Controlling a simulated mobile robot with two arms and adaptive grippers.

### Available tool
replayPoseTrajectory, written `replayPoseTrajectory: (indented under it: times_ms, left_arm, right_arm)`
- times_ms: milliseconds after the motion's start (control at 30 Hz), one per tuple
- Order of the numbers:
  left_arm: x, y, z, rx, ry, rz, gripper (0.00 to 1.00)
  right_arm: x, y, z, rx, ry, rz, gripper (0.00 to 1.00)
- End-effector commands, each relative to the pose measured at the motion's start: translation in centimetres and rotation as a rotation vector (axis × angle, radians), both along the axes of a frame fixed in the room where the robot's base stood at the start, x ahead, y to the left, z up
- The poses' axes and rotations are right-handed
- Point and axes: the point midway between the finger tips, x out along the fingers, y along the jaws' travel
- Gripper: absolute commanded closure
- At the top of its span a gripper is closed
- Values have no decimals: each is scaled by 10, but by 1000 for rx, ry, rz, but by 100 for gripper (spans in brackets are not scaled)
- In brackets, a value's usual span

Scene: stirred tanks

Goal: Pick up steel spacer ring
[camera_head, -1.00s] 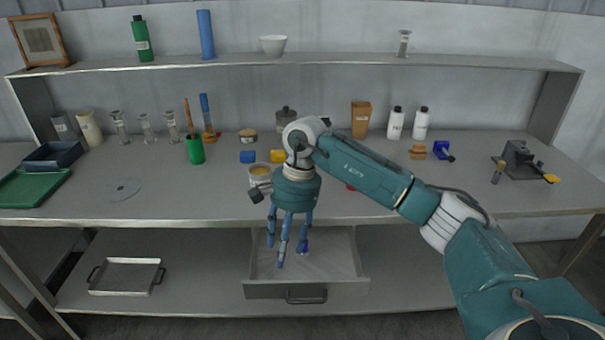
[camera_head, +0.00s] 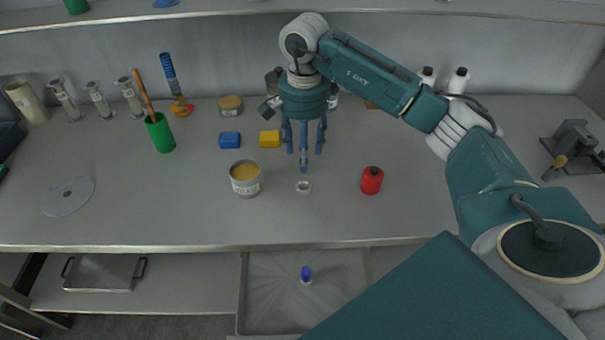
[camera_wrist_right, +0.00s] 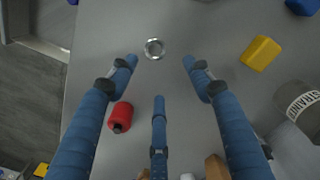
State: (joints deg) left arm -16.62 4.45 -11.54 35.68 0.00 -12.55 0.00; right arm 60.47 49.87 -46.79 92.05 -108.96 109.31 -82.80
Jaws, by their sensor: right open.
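The steel spacer ring (camera_head: 303,187) lies flat on the bench, between the open can and the red bottle. It also shows in the right wrist view (camera_wrist_right: 154,48), just beyond the gap between the fingertips. My right gripper (camera_head: 304,152) points down above the bench, slightly behind the ring in the head view. In the right wrist view its blue fingers (camera_wrist_right: 160,75) are spread open with nothing between them, apart from the ring. My left gripper is not in view.
An open can (camera_head: 245,179) stands left of the ring and a red bottle (camera_head: 372,180) right of it. A yellow block (camera_head: 270,139) and a blue block (camera_head: 230,140) lie behind. An open drawer (camera_head: 300,300) holds a small blue-topped item (camera_head: 306,275). The bench front is clear.

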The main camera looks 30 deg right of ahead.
Motion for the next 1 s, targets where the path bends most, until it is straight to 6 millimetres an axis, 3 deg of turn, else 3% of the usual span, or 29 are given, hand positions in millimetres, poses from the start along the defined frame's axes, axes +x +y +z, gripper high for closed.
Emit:
replayPoseTrajectory:
  times_ms: [100, 267, 467, 600, 733, 1000]
  left_arm:
    - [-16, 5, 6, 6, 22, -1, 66]
    - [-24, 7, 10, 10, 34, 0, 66]
    - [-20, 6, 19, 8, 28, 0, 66]
    - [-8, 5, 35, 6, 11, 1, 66]
    - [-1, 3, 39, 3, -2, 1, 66]
    - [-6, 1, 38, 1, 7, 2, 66]
  right_arm:
    - [-2, 0, -19, -1, 7, 1, 50]
    - [-1, 1, -41, 0, 4, 0, 50]
    - [-2, 1, -55, 1, 6, 0, 50]
    - [-5, 2, -76, 1, 8, 0, 50]
    - [-4, 2, -94, 0, 4, 0, 50]
    - [-3, 1, -101, 0, 1, 0, 50]
